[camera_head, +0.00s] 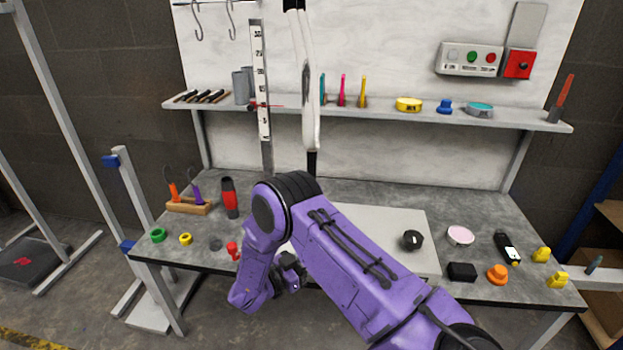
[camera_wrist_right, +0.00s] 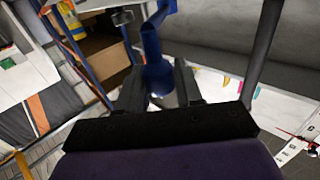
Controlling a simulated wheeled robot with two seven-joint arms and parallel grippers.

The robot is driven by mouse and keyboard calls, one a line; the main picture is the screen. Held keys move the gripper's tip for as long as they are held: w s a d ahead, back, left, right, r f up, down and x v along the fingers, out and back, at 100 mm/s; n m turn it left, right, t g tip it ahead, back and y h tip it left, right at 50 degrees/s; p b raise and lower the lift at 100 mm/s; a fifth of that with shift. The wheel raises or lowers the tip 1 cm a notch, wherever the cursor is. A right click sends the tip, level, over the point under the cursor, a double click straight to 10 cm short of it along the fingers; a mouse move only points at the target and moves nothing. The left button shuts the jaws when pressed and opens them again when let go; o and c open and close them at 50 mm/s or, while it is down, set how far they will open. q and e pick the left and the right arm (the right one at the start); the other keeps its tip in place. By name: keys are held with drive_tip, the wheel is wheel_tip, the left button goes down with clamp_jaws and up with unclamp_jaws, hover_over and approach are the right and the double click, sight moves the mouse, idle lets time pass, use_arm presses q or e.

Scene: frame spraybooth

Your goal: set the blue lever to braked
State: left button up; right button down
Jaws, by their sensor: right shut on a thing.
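The blue lever (camera_wrist_right: 152,42) shows in the right wrist view as a bent blue bar. Its thicker lower part stands between the two black fingers of my right gripper (camera_wrist_right: 158,84), which is shut on it. A pale round disc (camera_wrist_right: 166,99) shows at the lever's lower end. In the head view my purple right arm reaches across the bench, and my right gripper (camera_head: 288,272) is partly hidden behind it near the bench's front edge. The lever is not visible in the head view, so its setting cannot be told. My left gripper is not in view.
The grey bench (camera_head: 365,190) holds a black knob (camera_head: 412,240), a pink-topped disc (camera_head: 460,235), an orange knob (camera_head: 497,274) and a red-black bottle (camera_head: 229,197). A shelf (camera_head: 385,113) runs behind. A long white-and-black object (camera_head: 309,80) hangs before it. The bench's back right is clear.

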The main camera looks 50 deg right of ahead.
drive_tip(key=shift+d+r, duration=0.1)
drive_tip(key=c, duration=0.8)
unclamp_jaws()
drive_tip(key=shift+c, duration=0.2)
drive_tip(key=b+v, duration=0.1)
drive_tip(key=v, duration=0.9)
drive_tip(key=shift+a, duration=0.25)
drive_tip(key=shift+w, duration=0.15)
